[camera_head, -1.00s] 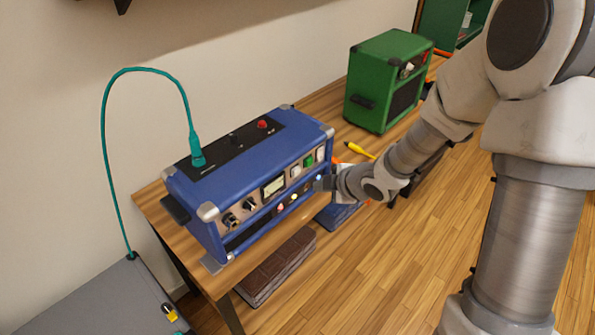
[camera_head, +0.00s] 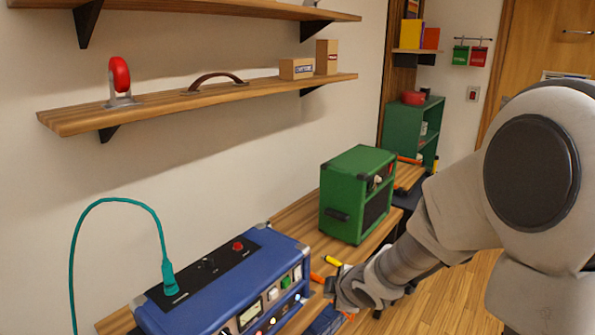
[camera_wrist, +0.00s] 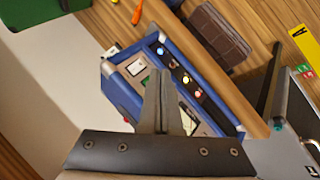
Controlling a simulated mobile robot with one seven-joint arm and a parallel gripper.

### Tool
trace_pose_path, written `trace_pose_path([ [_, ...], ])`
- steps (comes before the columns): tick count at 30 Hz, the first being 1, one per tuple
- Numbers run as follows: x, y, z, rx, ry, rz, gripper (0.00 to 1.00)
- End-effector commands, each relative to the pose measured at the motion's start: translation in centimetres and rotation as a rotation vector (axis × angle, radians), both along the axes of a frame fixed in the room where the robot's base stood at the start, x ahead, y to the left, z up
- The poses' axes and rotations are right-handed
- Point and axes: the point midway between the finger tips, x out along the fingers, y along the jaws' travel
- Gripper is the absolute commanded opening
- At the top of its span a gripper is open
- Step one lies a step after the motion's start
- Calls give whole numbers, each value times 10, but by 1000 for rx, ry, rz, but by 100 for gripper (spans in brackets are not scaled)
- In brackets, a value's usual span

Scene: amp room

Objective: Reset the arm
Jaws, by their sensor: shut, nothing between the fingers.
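My arm reaches in from the right in the head view, and my gripper (camera_head: 334,286) is beside the right end of the blue amp's front. In the wrist view my gripper (camera_wrist: 161,84) is shut and empty, its fingers together in front of the blue amp's panel. The blue amp (camera_head: 225,282) stands on the wooden bench with a teal cable plugged into its top. The amp also shows in the wrist view (camera_wrist: 213,76), partly covered by the fingers. I cannot tell whether the fingertips touch it.
A green amp (camera_head: 350,205) stands farther along the bench. Wall shelves (camera_head: 215,92) hang above, with a red-topped metal part, a handle and small boxes. A green cabinet (camera_head: 418,128) stands at the back. The teal cable (camera_head: 112,201) arches up at left. Open floor lies right.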

Motion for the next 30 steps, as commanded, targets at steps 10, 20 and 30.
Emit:
trace_pose_path([
  [10,-57,-72,108,88,43,-566,0],
  [20,-153,-90,172,362,149,-1015,0],
  [30,-228,-73,193,603,303,-1236,0],
])
